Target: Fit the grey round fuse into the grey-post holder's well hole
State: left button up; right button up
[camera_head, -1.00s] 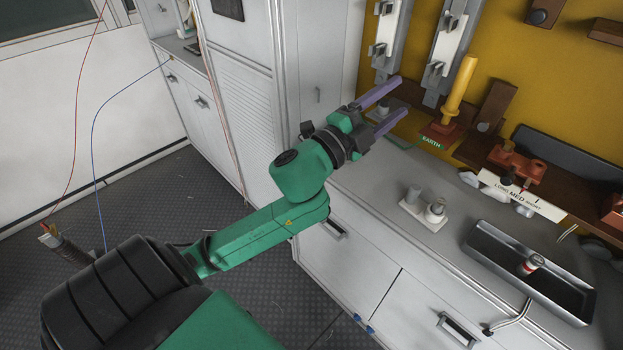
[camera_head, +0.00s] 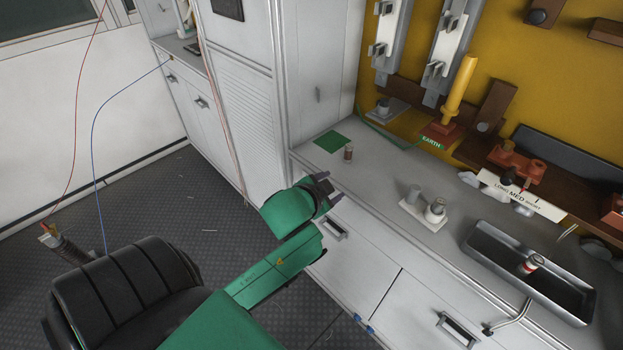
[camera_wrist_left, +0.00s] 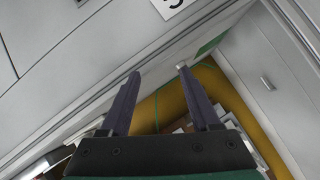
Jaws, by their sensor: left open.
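A small grey-brown round cylinder (camera_head: 348,153), which looks like the fuse, stands upright on the counter beside a green patch. The holder (camera_head: 408,208) is a pale base on the counter with a grey post (camera_head: 414,193) and a shiny round fitting (camera_head: 434,211); I cannot tell whether its hole is empty. My left gripper (camera_head: 335,195) is at the counter's front edge, nearer me than the cylinder and left of the holder. In the left wrist view the two fingers (camera_wrist_left: 160,72) are apart with nothing between them. My right gripper is out of view.
A metal tray (camera_head: 480,262) with a red-and-white cylinder (camera_head: 530,264) is at right. A yellow rod (camera_head: 459,88) stands by the EARTH label at the back. Another grey holder (camera_head: 384,110) sits at the back left. A tall cabinet (camera_head: 315,75) bounds the counter's left end.

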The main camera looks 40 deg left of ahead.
pick_arm(q)
jog(key=s+d+f+n+g+h, duration=0.1)
jog(key=s+f+n+g, duration=0.1)
jog(key=s+f+g, duration=0.3)
jog(key=s+f, duration=0.4)
jog(key=f, duration=0.4)
jog(key=shift+s+d+f+n+g, duration=0.25)
jog(key=shift+d+f+n+g, duration=0.05)
jog(key=shift+d+g, duration=0.1)
jog(key=s+f+g, duration=0.1)
jog(key=s+f, duration=0.2)
jog(key=f, duration=0.7)
jog(key=s+f+g, duration=0.1)
jog(key=s+f, duration=0.1)
jog(key=f, duration=0.9)
jog(key=s+f+g, duration=0.1)
jog(key=s+f, duration=0.6)
jog(key=s, duration=0.3)
jog(key=s+a+f+g, duration=0.1)
jog(key=s+f, duration=0.6)
jog(key=s, duration=0.2)
jog(key=shift+s+a+f+g+h, duration=0.25)
jog(key=shift+s+a+g+h, duration=0.05)
jog(key=shift+s, duration=0.1)
